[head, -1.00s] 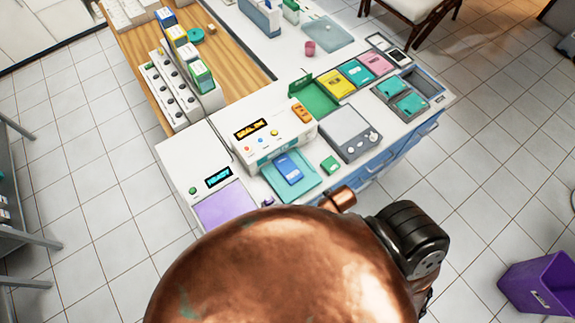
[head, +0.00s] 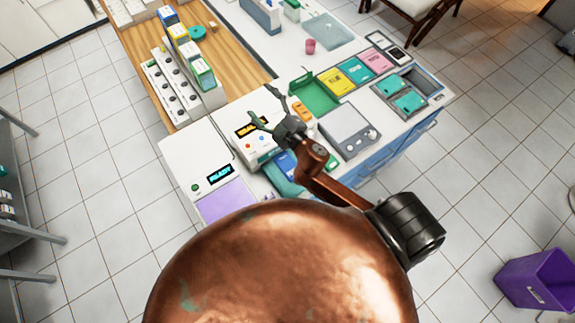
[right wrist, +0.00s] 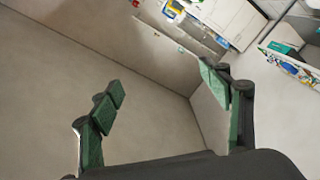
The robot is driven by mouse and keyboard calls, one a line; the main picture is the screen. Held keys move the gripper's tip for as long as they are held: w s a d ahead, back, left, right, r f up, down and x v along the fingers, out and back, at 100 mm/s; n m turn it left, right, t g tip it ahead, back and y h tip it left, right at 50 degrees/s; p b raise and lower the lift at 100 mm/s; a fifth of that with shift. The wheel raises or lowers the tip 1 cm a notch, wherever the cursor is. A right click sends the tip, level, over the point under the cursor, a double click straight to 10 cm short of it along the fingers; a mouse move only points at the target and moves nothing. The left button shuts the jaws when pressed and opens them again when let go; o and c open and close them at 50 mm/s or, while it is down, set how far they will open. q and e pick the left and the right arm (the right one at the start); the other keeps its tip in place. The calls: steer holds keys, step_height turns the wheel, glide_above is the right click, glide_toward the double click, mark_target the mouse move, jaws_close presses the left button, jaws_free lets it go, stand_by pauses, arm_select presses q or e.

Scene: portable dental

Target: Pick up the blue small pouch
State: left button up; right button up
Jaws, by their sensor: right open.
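The blue pouch (head: 284,163) lies on the teal tray (head: 279,180) in front of the white machine with a yellow display. My right arm covers part of the pouch and tray in the head view. My right gripper (head: 266,107) is open and empty, and it appears above the white machine, beyond the pouch. In the right wrist view its two green-padded fingers (right wrist: 162,88) are spread apart, with floor and cabinets behind them and no pouch between them. My left gripper is not in view.
The white machine (head: 241,147) stands just behind the tray. A green open case (head: 314,92), a yellow pouch (head: 336,82) and a grey console (head: 349,131) lie to the right. A purple bin (head: 540,275) stands on the floor at lower right.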

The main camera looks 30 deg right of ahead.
steer(key=s+a+r+n+g+y, duration=0.1)
steer(key=a+r+n+y, duration=0.2)
steer(key=a+n+y, duration=0.3)
steer(key=s+a+r+n+g+y, duration=0.1)
steer(key=a+r+n+g+y, duration=0.25)
steer(key=a, duration=0.55)
steer(key=s+a+f+n+g+y, duration=0.3)
steer(key=s+a+f+n+g, duration=0.45)
steer(key=n, duration=0.35)
steer(key=n+g+h+p, duration=0.1)
steer(key=n+g+h, duration=0.45)
steer(key=h, duration=0.95)
glide_above(289, 166)
steer(key=f, duration=2)
steer(key=shift+s+a+f, duration=0.1)
steer(key=shift+s+f, duration=0.15)
steer(key=shift+f, duration=0.15)
steer(key=f+p, duration=0.2)
steer(key=f, duration=0.4)
steer(key=shift+w+p, duration=0.2)
steer(key=shift+p, duration=0.2)
steer(key=shift+f, duration=0.65)
steer(key=shift+c, duration=0.4)
